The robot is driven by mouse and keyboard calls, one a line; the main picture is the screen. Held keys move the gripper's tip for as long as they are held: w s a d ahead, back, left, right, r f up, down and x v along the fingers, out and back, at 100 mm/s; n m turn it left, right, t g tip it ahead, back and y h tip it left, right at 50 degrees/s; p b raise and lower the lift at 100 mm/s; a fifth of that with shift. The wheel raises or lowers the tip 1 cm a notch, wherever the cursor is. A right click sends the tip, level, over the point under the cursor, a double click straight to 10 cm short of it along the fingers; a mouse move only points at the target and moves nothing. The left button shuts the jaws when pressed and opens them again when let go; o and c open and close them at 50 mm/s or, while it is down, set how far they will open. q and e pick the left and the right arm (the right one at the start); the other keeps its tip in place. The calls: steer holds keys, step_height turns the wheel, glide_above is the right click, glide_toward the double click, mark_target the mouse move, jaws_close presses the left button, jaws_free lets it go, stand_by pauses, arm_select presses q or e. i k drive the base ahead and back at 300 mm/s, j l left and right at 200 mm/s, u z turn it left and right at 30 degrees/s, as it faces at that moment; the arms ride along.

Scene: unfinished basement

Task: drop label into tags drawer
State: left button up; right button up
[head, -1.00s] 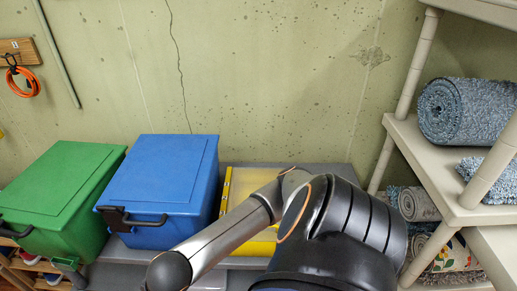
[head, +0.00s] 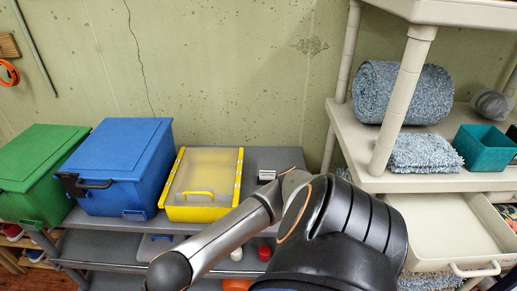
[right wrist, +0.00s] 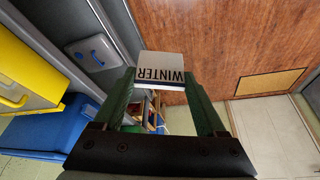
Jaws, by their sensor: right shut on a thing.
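My right gripper (right wrist: 160,100) is shut on a pale label (right wrist: 161,68) printed "WINTER", which reads upside down in the right wrist view. The label sits between the two green fingertips, clear of any surface. In the head view my right arm crosses the lower middle, and I cannot make out its gripper or the label there. A cream drawer (head: 455,266) stands pulled out from the shelf unit at the right, with a handle on its front. My left gripper is in neither view.
A yellow case (head: 196,213), a blue box (head: 118,165) and a green box (head: 38,170) stand on a grey shelf (head: 275,158). The cream rack (head: 350,135) holds a rolled rug (head: 405,92), a folded rug (head: 425,152) and a teal bin (head: 484,150).

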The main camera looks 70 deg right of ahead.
mark_target(441, 215)
steer(key=k+j, duration=0.1)
steer(key=k, duration=0.3)
steer(key=k+j, duration=0.1)
steer(key=k, duration=0.25)
steer(key=k+z, duration=0.2)
steer(key=z, duration=0.15)
steer(key=k+z, duration=0.3)
steer(key=z, duration=1.3)
steer(key=i+j, duration=0.05)
